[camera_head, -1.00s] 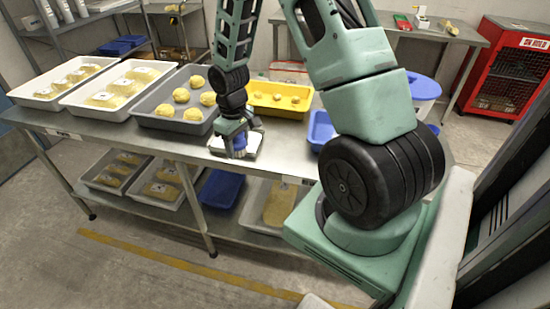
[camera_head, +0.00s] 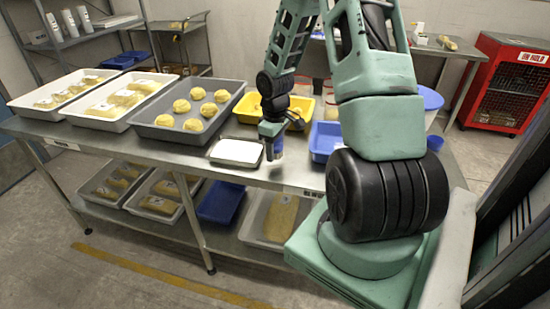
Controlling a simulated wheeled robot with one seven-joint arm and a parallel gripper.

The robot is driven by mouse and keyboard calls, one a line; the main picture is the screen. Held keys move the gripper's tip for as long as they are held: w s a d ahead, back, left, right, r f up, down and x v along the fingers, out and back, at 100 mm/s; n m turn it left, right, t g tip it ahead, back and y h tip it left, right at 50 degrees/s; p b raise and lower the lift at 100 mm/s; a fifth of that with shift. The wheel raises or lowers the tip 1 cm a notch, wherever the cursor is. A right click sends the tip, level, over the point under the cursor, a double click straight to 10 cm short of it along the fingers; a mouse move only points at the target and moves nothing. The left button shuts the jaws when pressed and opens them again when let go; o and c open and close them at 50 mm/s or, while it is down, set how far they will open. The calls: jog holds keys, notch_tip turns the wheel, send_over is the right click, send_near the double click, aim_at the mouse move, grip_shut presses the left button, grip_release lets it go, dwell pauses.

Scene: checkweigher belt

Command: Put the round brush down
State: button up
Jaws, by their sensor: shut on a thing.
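My gripper (camera_head: 273,150) is over the front part of the steel table (camera_head: 300,172), just right of a small white tray (camera_head: 236,152). It is shut on the round brush (camera_head: 278,147), of which only a small bluish and pale bit shows between the fingers. The fingers and wrist hide the rest of the brush. I cannot tell whether the brush touches the table top.
A grey tray (camera_head: 160,132) of round dough pieces and two white trays (camera_head: 128,116) of loaves stand to the left. A yellow tray (camera_head: 246,118) is behind my gripper. A blue bin (camera_head: 322,154) stands to the right. Bare table lies along the front edge.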

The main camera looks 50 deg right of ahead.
aim_at(275, 157)
jog(key=shift+f, duration=1.8)
jog(key=shift+f, duration=0.1)
jog(key=o, duration=1)
jog(key=shift+c, duration=0.2)
notch_tip(275, 157, up, 12)
jog(key=shift+f, duration=0.25)
jog(key=shift+a+r, duration=0.1)
jog(key=shift+r, duration=0.3)
